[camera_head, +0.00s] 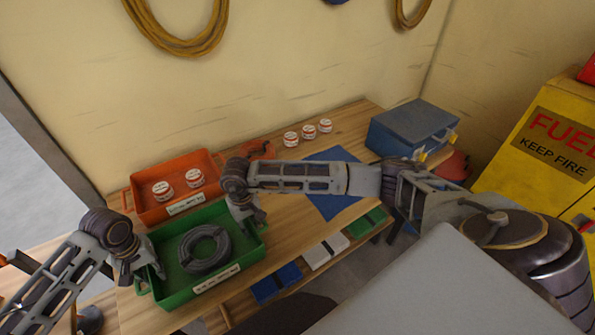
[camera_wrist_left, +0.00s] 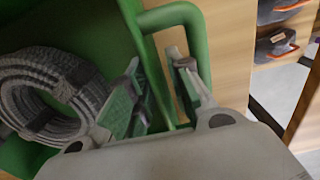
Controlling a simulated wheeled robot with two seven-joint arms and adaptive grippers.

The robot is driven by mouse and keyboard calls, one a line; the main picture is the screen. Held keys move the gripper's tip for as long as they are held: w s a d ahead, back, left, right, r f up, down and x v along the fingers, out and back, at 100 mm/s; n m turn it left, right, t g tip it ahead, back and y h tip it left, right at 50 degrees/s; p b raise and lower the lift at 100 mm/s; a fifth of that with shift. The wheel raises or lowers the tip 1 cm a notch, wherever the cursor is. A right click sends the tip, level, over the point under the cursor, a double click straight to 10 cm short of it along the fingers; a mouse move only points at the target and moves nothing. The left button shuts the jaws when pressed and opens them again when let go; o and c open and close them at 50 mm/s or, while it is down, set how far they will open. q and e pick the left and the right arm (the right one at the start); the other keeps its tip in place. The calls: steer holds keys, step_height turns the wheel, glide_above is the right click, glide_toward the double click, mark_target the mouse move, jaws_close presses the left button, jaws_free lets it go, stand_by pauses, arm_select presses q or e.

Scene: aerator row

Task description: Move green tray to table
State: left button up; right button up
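The green tray (camera_head: 251,254) holds a grey coiled hose (camera_head: 205,250) and sits on the wooden bench, at the left. My left gripper (camera_head: 150,277) is at the tray's left end. In the left wrist view, its fingers (camera_wrist_left: 163,88) stand apart on either side of the tray's end wall, one inside the tray and one within the green handle loop (camera_wrist_left: 203,50); bare wood shows between them. My right gripper (camera_head: 246,217) is at the tray's right end, pointing down; its fingertips are too small and hidden to judge. The wooden table surface (camera_head: 290,215) shows to the right of the tray.
An orange tray (camera_head: 150,214) with two white-red jars stands just behind the green tray. Three more jars (camera_head: 308,132), a blue mat (camera_head: 335,205) and a blue toolbox (camera_head: 412,125) are farther right. Small blue, white and green bins (camera_head: 324,252) lie below the front edge. A yellow fuel cabinet (camera_head: 540,150) stands right.

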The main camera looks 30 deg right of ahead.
arm_select(q)
steer(key=shift+w+a+r, duration=0.1)
steer(key=shift+a+r, duration=0.05)
steer(key=shift+a, duration=0.05)
arm_select(e)
steer(key=shift+w+d, duration=0.1)
steer(key=shift+d, duration=0.1)
steer(key=shift+d+f, duration=0.1)
steer(key=shift+d, duration=0.05)
arm_select(q)
step_height(320, 180, up, 8)
steer(key=shift+d+f, duration=0.1)
steer(key=shift+f, duration=0.05)
steer(key=shift+d, duration=0.1)
arm_select(e)
steer(key=shift+a, duration=0.25)
steer(key=shift+r, duration=0.65)
step_height(320, 180, up, 11)
steer(key=shift+f, duration=0.1)
stand_by(0.7)
